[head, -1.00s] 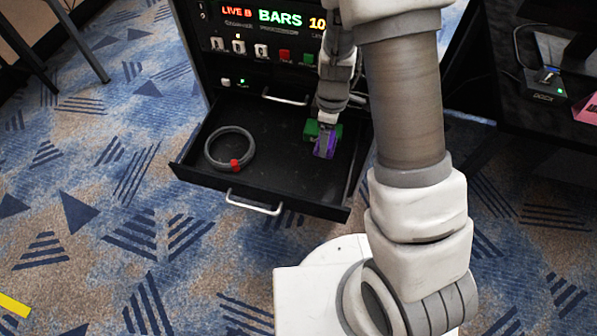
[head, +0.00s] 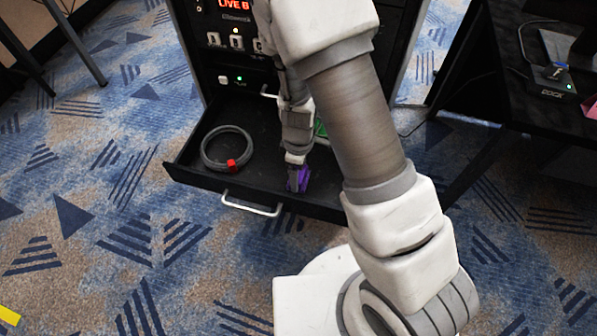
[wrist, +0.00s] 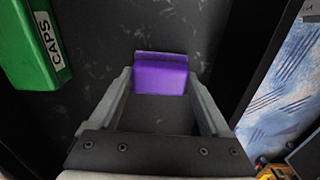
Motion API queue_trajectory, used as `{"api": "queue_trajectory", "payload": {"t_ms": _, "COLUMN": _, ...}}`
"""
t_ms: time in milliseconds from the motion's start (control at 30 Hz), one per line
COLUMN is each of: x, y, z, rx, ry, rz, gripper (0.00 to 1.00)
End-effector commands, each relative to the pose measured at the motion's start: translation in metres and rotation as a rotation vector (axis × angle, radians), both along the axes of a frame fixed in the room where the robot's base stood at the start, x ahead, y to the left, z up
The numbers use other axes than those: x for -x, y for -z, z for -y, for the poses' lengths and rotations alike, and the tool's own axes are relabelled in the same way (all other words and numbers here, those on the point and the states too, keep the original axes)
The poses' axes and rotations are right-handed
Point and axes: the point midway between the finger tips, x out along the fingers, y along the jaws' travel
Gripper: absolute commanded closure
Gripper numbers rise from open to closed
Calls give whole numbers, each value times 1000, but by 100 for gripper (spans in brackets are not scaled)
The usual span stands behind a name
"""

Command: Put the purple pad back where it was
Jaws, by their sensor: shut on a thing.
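The purple pad (wrist: 161,74) is between the fingertips of my gripper (wrist: 160,85) in the wrist view. In the head view the purple pad (head: 303,178) shows at the end of my gripper (head: 297,181), which points down into the open black drawer (head: 195,181). My gripper is shut on the pad. The pad is over the front part of the drawer floor; I cannot tell whether it touches the floor.
A coiled grey cable (head: 204,152) with a red clip lies in the drawer's left part. A green box labelled CAPS (wrist: 30,45) is beside my gripper in the wrist view, mostly hidden by my arm in the head view. Drawer floor between cable and gripper is clear.

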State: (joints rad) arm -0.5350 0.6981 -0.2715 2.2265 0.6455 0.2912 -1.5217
Motion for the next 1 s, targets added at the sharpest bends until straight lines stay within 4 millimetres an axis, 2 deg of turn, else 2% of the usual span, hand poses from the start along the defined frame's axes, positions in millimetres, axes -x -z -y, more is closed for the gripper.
{"api": "queue_trajectory", "payload": {"t_ms": 167, "x": 0, "y": 2, "z": 0, "rx": 0, "ry": 0, "rz": 0, "gripper": 79}}
{"api": "queue_trajectory", "payload": {"t_ms": 200, "x": 0, "y": 1, "z": 0, "rx": 0, "ry": -1, "rz": 0, "gripper": 12}}
{"api": "queue_trajectory", "payload": {"t_ms": 267, "x": 0, "y": 1, "z": 0, "rx": 0, "ry": -1, "rz": 0, "gripper": 1}}
{"api": "queue_trajectory", "payload": {"t_ms": 533, "x": 0, "y": -1, "z": 0, "rx": 0, "ry": -1, "rz": 0, "gripper": 0}}
{"api": "queue_trajectory", "payload": {"t_ms": 633, "x": -1, "y": -9, "z": 0, "rx": -1, "ry": -2, "rz": 1, "gripper": 0}}
{"api": "queue_trajectory", "payload": {"t_ms": 1000, "x": -1, "y": -87, "z": -1, "rx": -3, "ry": -2, "rz": 3, "gripper": 0}}
